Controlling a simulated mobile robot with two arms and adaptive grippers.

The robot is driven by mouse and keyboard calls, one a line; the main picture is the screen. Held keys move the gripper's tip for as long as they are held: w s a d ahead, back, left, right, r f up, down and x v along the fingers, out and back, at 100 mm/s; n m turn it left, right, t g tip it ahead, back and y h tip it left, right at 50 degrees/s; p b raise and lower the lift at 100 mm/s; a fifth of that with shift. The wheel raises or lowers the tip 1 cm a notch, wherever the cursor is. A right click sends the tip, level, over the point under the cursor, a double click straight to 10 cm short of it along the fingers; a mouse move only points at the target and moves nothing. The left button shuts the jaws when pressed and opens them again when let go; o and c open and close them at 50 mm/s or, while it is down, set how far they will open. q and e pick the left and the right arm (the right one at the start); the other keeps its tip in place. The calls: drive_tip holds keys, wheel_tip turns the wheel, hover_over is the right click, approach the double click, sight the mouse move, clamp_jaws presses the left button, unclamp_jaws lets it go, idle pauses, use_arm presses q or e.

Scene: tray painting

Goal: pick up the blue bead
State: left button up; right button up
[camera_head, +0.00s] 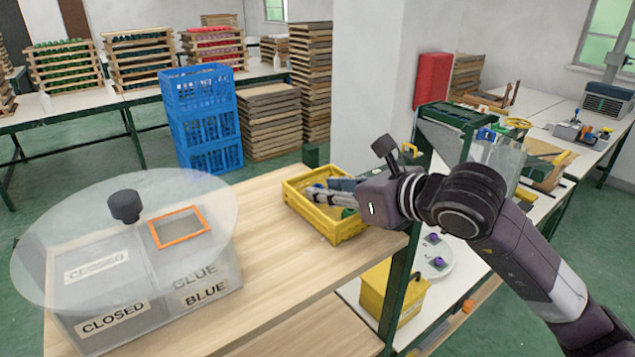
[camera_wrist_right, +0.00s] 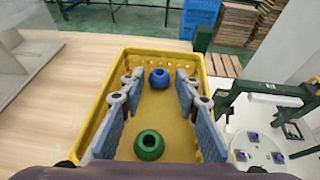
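The blue bead (camera_wrist_right: 159,78) lies on the floor of the yellow crate (camera_head: 327,230) toward its far end in the right wrist view. A green bead (camera_wrist_right: 149,146) lies nearer in the same crate (camera_wrist_right: 101,72). My right gripper (camera_head: 322,191) is over the crate with its fingers pointing into it. In the right wrist view its two grey-blue fingers are spread apart, with the blue bead showing between their tips and nothing held. In the head view the gripper hides the blue bead. My left gripper is not in view.
The crate stands on a wooden table (camera_head: 270,290). To the left is a grey box (camera_head: 150,265) with labelled compartments under a clear round cover (camera_head: 60,225). Right of the table are a green metal post (camera_head: 402,290) and a white disc (camera_head: 436,262) with purple items.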

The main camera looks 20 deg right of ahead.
drive_tip(key=shift+x, duration=0.85)
drive_tip(key=shift+c, duration=0.5)
drive_tip(key=c, duration=0.4)
drive_tip(key=shift+c, duration=0.2)
drive_tip(key=shift+r, duration=0.15)
